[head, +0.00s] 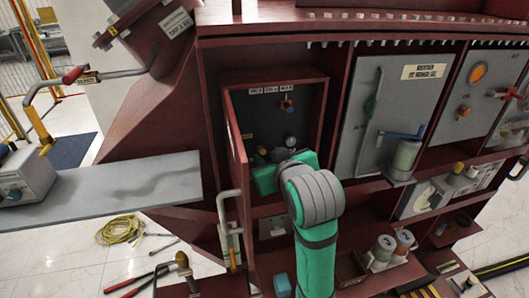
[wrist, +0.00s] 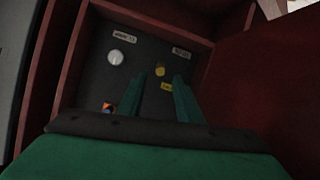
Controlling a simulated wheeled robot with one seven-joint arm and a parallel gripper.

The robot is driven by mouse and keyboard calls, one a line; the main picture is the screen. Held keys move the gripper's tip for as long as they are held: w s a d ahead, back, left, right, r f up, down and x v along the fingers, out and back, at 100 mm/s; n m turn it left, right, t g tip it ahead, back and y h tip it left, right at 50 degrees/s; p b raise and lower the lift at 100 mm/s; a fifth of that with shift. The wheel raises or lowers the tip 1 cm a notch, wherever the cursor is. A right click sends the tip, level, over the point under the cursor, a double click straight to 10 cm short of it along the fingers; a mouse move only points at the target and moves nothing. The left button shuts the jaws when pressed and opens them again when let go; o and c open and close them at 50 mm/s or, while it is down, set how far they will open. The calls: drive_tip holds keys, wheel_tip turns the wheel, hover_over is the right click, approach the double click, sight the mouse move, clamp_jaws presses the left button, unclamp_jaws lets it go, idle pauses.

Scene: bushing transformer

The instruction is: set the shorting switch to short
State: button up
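An open cabinet compartment (head: 262,117) has a dark panel with small controls and labels. In the wrist view, a small yellow knob (wrist: 160,71) sits on that panel between two labels (wrist: 124,38) and (wrist: 181,52); I cannot read them. A yellow tag (wrist: 167,87) is just below the knob. My gripper (wrist: 160,79) is open, its two green fingers apart and pointing at the panel, one toward each side of the yellow knob. Contact cannot be told. In the head view, my green arm hides the lower panel. Which control is the shorting switch is unclear.
A white round knob (wrist: 115,57) and an orange part (wrist: 107,107) are on the same panel. The compartment's red door (head: 236,145) stands open at the left. A grey door (head: 393,108) with a handle is to the right. A grey shelf (head: 125,190) juts out left.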

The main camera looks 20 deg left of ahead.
sight(263, 151)
drive_tip(key=shift+x, duration=2.4)
drive_tip(key=shift+s, duration=0.1)
clamp_jaws()
